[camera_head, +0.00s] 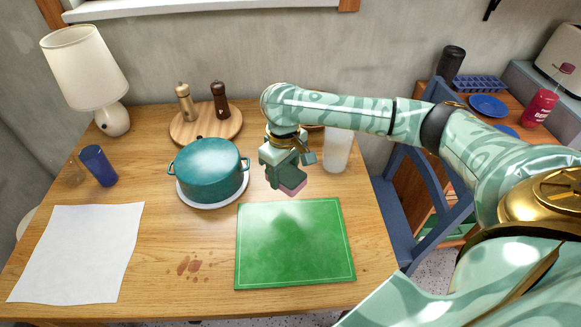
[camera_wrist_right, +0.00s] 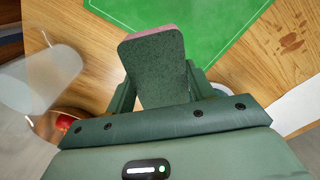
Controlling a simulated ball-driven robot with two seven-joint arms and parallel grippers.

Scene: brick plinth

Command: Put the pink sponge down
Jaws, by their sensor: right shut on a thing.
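The pink sponge (camera_head: 293,192) shows as a pink edge under my right gripper (camera_head: 287,172) in the head view. In the right wrist view the sponge (camera_wrist_right: 155,70) shows a broad dark green speckled face with a pink edge at its far end. My right gripper is shut on it, with a finger on either side. It hangs near the back edge of the green mat (camera_head: 295,245), seemingly above the table. The exact gap below it cannot be told. My left gripper is out of view.
The wooden table (camera_head: 195,235) holds a teal pot (camera_head: 208,165) left of my gripper and a frosted cylinder (camera_head: 337,150) close on its right. A white sheet (camera_head: 78,250), blue cup (camera_head: 98,165) and lamp (camera_head: 88,75) stand left. Brown stains mark the front. The mat is clear.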

